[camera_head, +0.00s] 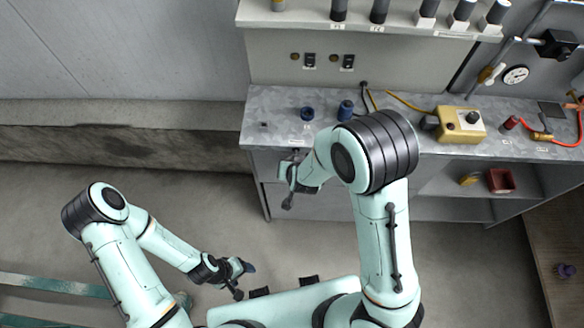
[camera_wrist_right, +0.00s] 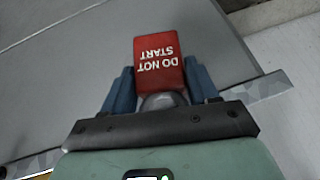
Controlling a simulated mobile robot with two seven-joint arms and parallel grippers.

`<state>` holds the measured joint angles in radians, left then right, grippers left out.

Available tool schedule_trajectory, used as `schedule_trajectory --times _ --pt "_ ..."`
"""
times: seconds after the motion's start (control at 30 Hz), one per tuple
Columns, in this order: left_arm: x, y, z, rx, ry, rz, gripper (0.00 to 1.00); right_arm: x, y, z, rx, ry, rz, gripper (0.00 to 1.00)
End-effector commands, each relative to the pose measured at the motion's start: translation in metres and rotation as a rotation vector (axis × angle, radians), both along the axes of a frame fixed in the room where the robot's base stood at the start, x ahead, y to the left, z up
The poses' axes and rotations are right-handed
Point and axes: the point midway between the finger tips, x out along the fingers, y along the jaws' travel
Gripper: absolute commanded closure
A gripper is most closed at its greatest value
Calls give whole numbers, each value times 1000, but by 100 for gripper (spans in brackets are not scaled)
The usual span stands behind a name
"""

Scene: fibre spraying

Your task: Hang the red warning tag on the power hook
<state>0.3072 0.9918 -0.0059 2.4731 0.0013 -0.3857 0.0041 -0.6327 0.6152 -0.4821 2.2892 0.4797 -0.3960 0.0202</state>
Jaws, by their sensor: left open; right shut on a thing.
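The red warning tag (camera_wrist_right: 158,62) reads "DO NOT START", upside down in the right wrist view. My right gripper (camera_wrist_right: 160,84) is shut on it, with a blue finger on each side and a grey rounded piece at its base. In the head view the right wrist (camera_head: 290,182) is at the front edge of the workbench (camera_head: 275,104); the tag cannot be made out there. My left gripper (camera_head: 244,280) is open and empty, low over the floor and away from the bench. I cannot pick out the power hook in either view.
On the bench stand blue knobs (camera_head: 346,110), a yellow box (camera_head: 461,125) and an orange cable (camera_head: 560,141). Switches (camera_head: 309,61) and a gauge (camera_head: 515,75) are on the wall behind. A red bin (camera_head: 500,180) sits on the shelf below. The floor at left is mostly clear.

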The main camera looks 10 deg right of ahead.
Motion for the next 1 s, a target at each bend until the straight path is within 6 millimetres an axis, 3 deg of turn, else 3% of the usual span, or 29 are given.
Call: schedule_trajectory --times 0.07,0.1,0.17,0.57,0.77,0.93,1.0 --pt "-1 0 -1 0 1 0 33 -4 -2 -6 -4 15 -1 73" --pt "-1 0 -1 0 1 0 33 -4 -2 -6 -5 16 -2 28" --pt "-1 0 -1 0 1 0 33 -4 -2 -6 -5 16 -2 11" --pt "1 0 1 0 -1 0 33 -8 -2 -1 -4 17 -2 11" --pt "13 0 15 0 -15 0 33 -24 -1 34 0 4 1 11" --pt "36 0 36 0 -41 0 33 -46 -1 72 2 -5 3 11" --pt "30 0 30 0 -35 0 33 -53 -1 76 -2 -8 1 11"
